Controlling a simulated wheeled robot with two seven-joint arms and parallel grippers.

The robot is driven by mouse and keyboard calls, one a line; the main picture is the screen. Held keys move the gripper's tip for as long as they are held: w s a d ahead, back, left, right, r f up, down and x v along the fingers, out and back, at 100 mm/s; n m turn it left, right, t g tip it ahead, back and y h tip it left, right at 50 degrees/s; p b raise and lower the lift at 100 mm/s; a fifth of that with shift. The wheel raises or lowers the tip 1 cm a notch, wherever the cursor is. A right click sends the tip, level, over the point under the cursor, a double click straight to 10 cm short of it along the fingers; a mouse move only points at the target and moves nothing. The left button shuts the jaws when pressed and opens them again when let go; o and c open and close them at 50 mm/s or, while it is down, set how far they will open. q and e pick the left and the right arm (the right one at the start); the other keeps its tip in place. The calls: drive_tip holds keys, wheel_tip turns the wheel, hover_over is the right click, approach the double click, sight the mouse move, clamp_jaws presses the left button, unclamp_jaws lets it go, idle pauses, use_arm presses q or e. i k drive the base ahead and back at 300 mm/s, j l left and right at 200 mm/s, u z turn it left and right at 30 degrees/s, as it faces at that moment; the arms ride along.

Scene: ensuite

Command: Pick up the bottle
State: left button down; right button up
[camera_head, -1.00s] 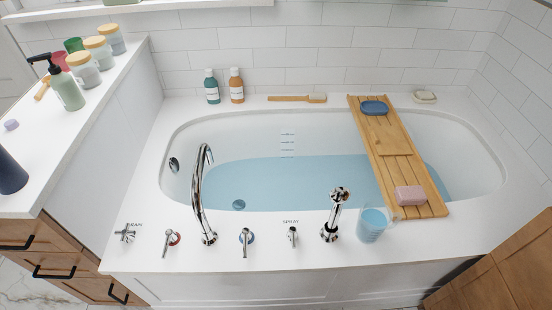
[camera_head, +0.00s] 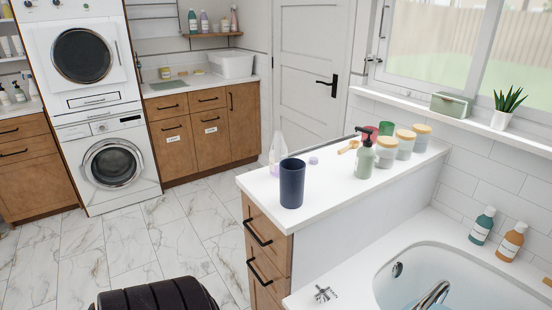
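Several bottles are in view, and the frames do not show which one the task means. A green pump bottle (camera_head: 364,158) with a black top stands upright on the white counter (camera_head: 335,203). A clear, pale lavender bottle (camera_head: 278,150) stands on the counter's far left edge, partly behind a dark blue cup (camera_head: 292,184). A teal bottle (camera_head: 482,226) and an orange bottle (camera_head: 511,241) stand on the tub's rim at the right. More bottles (camera_head: 204,22) stand on the small wall shelf at the back. Neither of my grippers is in view.
Lidded jars (camera_head: 385,152) and a wooden scoop (camera_head: 348,147) stand close to the pump bottle. The bathtub (camera_head: 430,262) is at lower right. Stacked laundry machines (camera_head: 113,165) and wooden cabinets (camera_head: 195,141) stand at the back. Marble floor (camera_head: 140,243) left of the counter is mostly clear.

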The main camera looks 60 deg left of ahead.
sight(278, 148)
drive_tip(key=u, duration=1.85)
drive_tip(key=i+j+z, duration=0.25)
drive_tip(key=i+j, duration=0.25)
drive_tip(key=j, duration=0.25)
